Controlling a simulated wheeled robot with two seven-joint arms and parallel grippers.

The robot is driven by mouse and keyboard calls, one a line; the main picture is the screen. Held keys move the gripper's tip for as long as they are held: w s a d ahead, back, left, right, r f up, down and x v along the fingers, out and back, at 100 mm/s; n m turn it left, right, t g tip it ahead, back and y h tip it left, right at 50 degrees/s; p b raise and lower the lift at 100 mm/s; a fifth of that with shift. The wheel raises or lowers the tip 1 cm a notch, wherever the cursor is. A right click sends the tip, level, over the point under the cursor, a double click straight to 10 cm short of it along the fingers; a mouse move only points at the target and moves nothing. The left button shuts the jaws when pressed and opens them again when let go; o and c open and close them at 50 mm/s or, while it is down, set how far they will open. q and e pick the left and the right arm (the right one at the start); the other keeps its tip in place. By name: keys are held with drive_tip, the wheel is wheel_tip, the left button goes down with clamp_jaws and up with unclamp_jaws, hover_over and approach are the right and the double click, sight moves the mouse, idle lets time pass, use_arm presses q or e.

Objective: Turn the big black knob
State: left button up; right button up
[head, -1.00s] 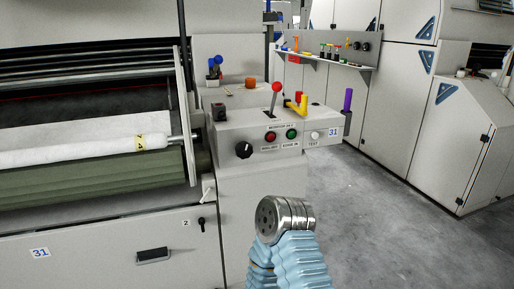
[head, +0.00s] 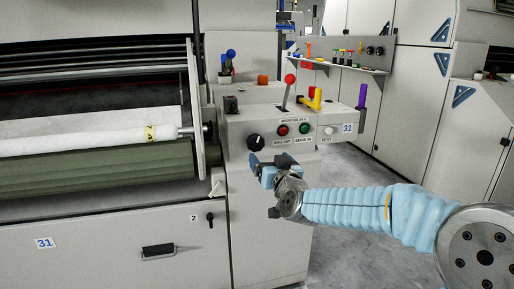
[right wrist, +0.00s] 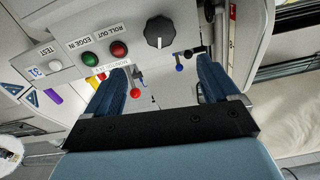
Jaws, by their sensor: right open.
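The big black knob (head: 256,143), round with a white pointer mark, sits on the left of the grey control box's front. It also shows in the right wrist view (right wrist: 159,31), at the top between the lines of the two fingers. My right gripper (head: 265,165) is just below and in front of the knob in the head view. In the right wrist view my right gripper (right wrist: 162,82) has its two blue fingers wide apart with nothing between them. The knob appears beyond the fingertips, not between them. My left gripper is not in view.
A red button (head: 283,130), a green button (head: 305,129) and a white button (head: 328,131) are right of the knob. The roller machine (head: 90,235) is at left.

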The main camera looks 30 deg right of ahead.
sight(257, 143)
drive_tip(key=p+x, duration=0.1)
drive_tip(key=x, duration=1.2)
drive_tip(key=shift+w+a+f, duration=0.1)
drive_tip(key=shift+w, duration=0.05)
drive_tip(key=c, duration=1)
